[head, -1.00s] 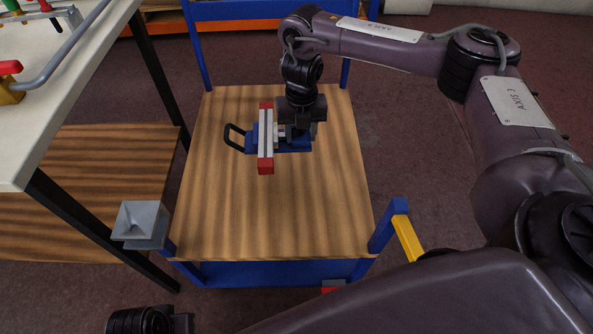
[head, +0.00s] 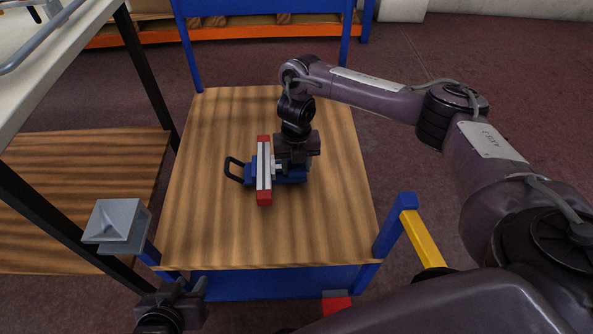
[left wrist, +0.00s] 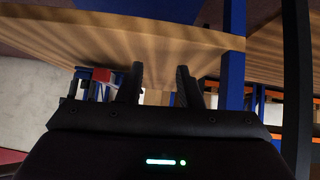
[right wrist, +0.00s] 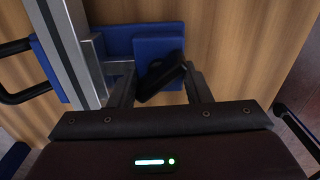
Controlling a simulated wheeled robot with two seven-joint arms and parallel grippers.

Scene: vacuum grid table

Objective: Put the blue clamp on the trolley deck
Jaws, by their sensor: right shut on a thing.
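The blue clamp (head: 264,180) has a blue base, a silver bar with red ends and a black loop handle. It is over the middle of the trolley's wooden deck (head: 215,235), lying flat, on or just above it; I cannot tell if it touches. My right gripper (head: 284,168) is shut on its right part. In the right wrist view, the fingers (right wrist: 160,88) are on either side of a dark piece of the clamp, with the silver bar (right wrist: 68,45) to the left. My left gripper (head: 190,286) is open and empty below the deck's near edge.
Blue posts stand at the deck's corners, with a grey funnel-shaped cap (head: 117,222) at the near left and a yellow bar (head: 422,238) at the near right. A white table (head: 35,85) stands left. The deck around the clamp is clear.

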